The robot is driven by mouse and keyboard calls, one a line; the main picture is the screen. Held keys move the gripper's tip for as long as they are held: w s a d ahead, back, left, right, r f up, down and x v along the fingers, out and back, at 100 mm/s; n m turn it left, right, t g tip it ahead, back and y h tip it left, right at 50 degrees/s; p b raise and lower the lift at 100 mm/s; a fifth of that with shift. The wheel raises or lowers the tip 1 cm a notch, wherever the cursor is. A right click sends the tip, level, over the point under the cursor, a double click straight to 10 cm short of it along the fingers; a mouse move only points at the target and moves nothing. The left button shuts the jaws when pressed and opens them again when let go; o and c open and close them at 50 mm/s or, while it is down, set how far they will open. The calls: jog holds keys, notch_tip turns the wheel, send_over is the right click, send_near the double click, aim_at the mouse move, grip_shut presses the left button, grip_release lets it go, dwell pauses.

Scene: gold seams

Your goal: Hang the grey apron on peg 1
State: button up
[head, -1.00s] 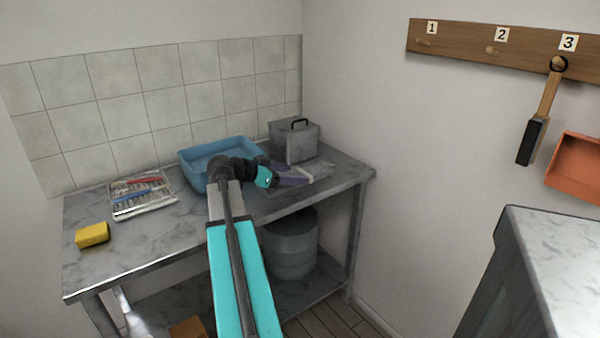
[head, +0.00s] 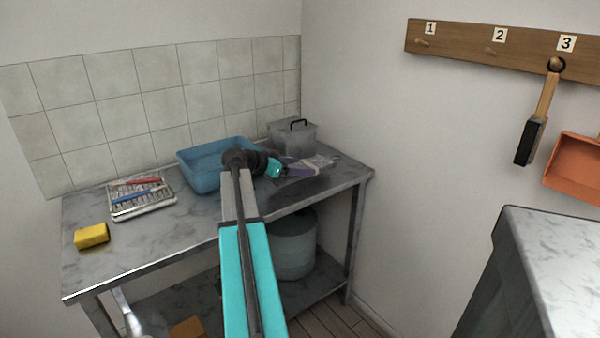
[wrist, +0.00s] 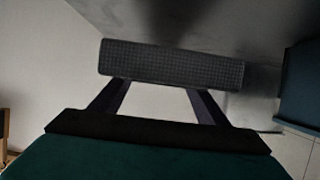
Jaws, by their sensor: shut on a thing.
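My gripper (head: 300,168), with purple fingers, is over the right end of the metal bench, in front of the grey box. It is shut on the grey apron (head: 322,161), a small pale grey bundle at the fingertips in the head view. In the wrist view the apron (wrist: 170,64) shows as a dark woven strip across the finger ends. Whether it still touches the bench I cannot tell. Peg 1 (head: 422,42) is bare, at the left end of the wooden rail (head: 462,45) on the right wall, apart from my gripper.
Peg 2 (head: 490,50) is bare; a brush (head: 540,115) hangs from peg 3, near an orange dustpan (head: 575,165). On the bench are a blue tub (head: 200,178), a grey box (head: 292,138), a cutlery tray (head: 142,197) and a yellow sponge (head: 91,236). A cabinet (head: 560,240) stands front right.

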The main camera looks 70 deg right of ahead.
jog(key=shift+d, duration=0.15)
jog(key=shift+d, duration=1.1)
notch_tip(320, 180, down, 2)
jog(key=shift+d+f, duration=0.1)
jog(key=shift+f, duration=0.55)
jog(key=shift+f+b, duration=0.1)
jog(key=shift+b, duration=0.25)
jog(key=o, duration=1.2)
jog(key=shift+p, duration=0.45)
